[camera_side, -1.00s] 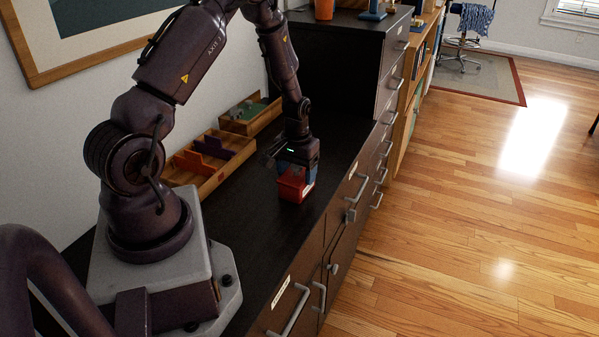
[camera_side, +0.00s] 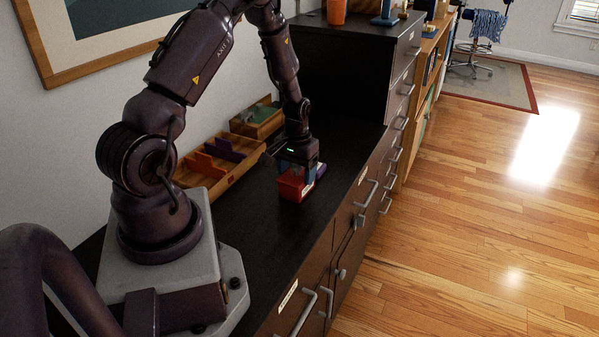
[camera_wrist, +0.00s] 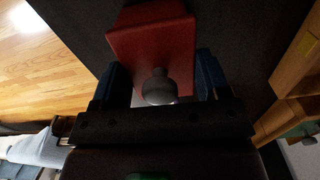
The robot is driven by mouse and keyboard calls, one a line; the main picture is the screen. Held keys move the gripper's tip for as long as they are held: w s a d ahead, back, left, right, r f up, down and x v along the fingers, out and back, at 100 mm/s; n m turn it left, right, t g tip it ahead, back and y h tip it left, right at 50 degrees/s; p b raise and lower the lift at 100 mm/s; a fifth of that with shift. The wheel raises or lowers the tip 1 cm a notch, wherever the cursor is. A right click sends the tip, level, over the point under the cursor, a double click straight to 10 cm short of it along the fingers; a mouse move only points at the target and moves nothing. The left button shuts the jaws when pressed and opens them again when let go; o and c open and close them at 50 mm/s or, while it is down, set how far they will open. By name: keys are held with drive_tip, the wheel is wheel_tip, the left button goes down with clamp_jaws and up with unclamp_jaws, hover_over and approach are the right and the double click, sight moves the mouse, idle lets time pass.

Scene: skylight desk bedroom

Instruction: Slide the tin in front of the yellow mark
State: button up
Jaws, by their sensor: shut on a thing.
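The red tin (camera_side: 294,187) stands on the dark cabinet top, and its red face also fills the upper middle of the wrist view (camera_wrist: 155,42). My gripper (camera_side: 298,171) points down over it. Its blue fingers (camera_wrist: 162,72) flank the tin, shut on it. A round grey knob (camera_wrist: 159,88) shows between the fingers at the tin's near edge. I cannot make out a yellow mark in the side view.
A wooden tray (camera_side: 232,178) with orange and purple pieces lies left of the tin, along the wall. A second wooden tray (camera_side: 243,130) with green stands behind it. The cabinet's front edge is at the right. A taller cabinet (camera_side: 345,30) closes the back. The dark top nearer the camera is bare.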

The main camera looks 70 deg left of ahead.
drive_tip(key=shift+s+a, duration=1.2)
drive_tip(key=shift+a, duration=0.5)
drive_tip(key=shift+s+a, duration=1.25)
drive_tip(key=shift+a, duration=0.45)
drive_tip(key=shift+s+a, duration=1.2)
drive_tip(key=shift+a, duration=0.5)
drive_tip(key=o, duration=1)
drive_tip(key=shift+r, duration=0.1)
wheel_tip(320, 180, up, 13)
drive_tip(key=d+r+m+t, duration=0.2)
drive_tip(key=d+r, duration=0.4)
drive_tip(key=d, duration=0.5)
drive_tip(key=s+d+r+m+t, duration=0.1)
drive_tip(key=d+r+m, duration=0.2)
drive_tip(key=d, duration=0.9)
drive_tip(key=s+d+r+m+t, duration=0.1)
drive_tip(key=d+r+m+t, duration=0.1)
drive_tip(key=d+r, duration=0.7)
drive_tip(key=d+m, duration=0.1)
drive_tip(key=d, duration=0.1)
drive_tip(key=shift+s+d+t, duration=0.15)
drive_tip(key=shift+d+t, duration=0.15)
